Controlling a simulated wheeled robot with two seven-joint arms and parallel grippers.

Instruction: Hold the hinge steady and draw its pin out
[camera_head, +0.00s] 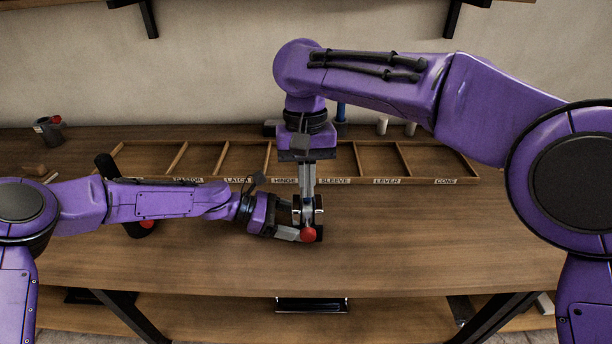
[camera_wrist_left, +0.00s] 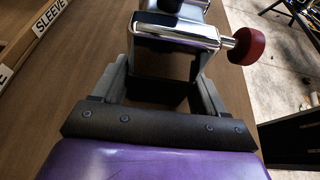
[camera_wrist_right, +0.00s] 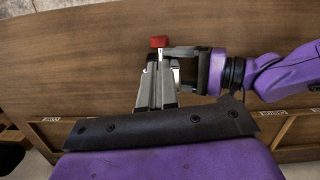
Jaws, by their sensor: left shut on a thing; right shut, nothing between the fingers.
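The hinge (camera_wrist_left: 165,30) is a chrome barrel on a dark body, seen in the left wrist view between my left fingers. The pin's red knob (camera_wrist_left: 248,46) stands out at the barrel's right end on a short chrome stem. It also shows in the head view (camera_head: 308,235) at the near side. My left gripper (camera_head: 297,222) is shut on the hinge from the left, just above the bench. My right gripper (camera_head: 308,195) points down over the hinge, shut and empty. In the right wrist view the knob (camera_wrist_right: 159,42) lies just past its fingertips; contact cannot be told.
A wooden tray (camera_head: 420,181) with labelled, mostly empty-looking compartments runs behind the grippers. A dark cup (camera_head: 46,131) stands at the back left, and small white pieces (camera_head: 382,126) stand behind the tray. The bench (camera_head: 430,235) is clear to the right and in front.

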